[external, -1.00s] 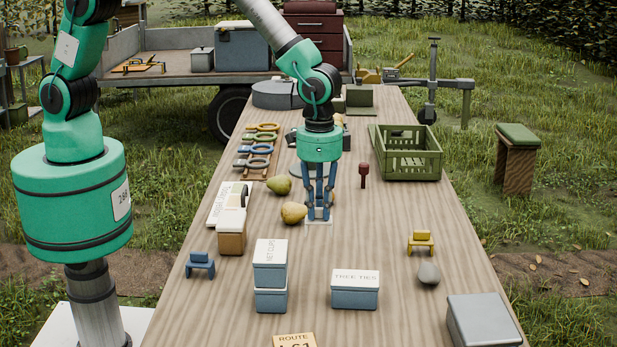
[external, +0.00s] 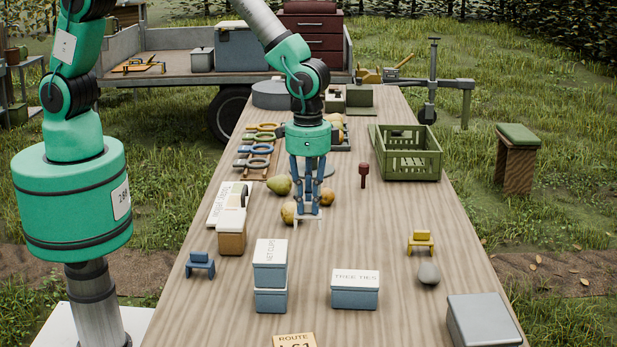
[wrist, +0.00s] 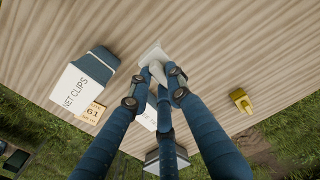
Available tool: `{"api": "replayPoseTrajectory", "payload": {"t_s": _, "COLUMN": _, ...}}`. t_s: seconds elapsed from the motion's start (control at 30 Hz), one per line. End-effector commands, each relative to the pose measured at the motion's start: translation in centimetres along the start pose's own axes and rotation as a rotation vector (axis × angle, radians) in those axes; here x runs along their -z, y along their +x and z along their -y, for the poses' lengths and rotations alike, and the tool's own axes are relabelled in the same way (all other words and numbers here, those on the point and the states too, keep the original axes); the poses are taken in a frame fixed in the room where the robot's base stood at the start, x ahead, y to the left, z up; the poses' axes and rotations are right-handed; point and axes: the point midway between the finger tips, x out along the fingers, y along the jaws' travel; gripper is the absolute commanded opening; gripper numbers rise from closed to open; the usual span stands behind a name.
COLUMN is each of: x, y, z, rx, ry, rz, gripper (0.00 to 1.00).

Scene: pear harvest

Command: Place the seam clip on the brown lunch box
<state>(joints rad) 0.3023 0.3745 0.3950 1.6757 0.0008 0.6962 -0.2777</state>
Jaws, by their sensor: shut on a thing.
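My gripper (external: 307,208) is shut on a small white piece (wrist: 152,53) with a flat plate and a raised part, which I take to be the seam clip. In the external view its pale plate (external: 308,222) shows under my fingertips. Its height above the table is hard to judge. The brown lunch box (external: 231,243), with a white lid, stands to the left of my gripper and nearer the camera. The lunch box does not clearly show in the wrist view.
Pears (external: 279,185) lie behind and beside my gripper. The stacked NET CLIPS boxes (external: 270,275) and TREE TIES box (external: 355,294) stand nearer the camera. A blue stand-like piece (external: 200,265) is at left, a yellow one (external: 421,243) at right. A green crate (external: 407,160) stands back right.

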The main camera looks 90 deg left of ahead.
Motion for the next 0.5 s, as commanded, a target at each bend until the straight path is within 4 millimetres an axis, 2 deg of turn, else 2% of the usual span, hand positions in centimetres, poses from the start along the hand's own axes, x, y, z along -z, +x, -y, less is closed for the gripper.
{"api": "replayPoseTrajectory", "payload": {"t_s": 0.5, "x": -10.2, "y": -2.5, "z": 3.8, "rx": 0.002, "ry": -0.008, "rz": -0.001, "gripper": 0.00}}
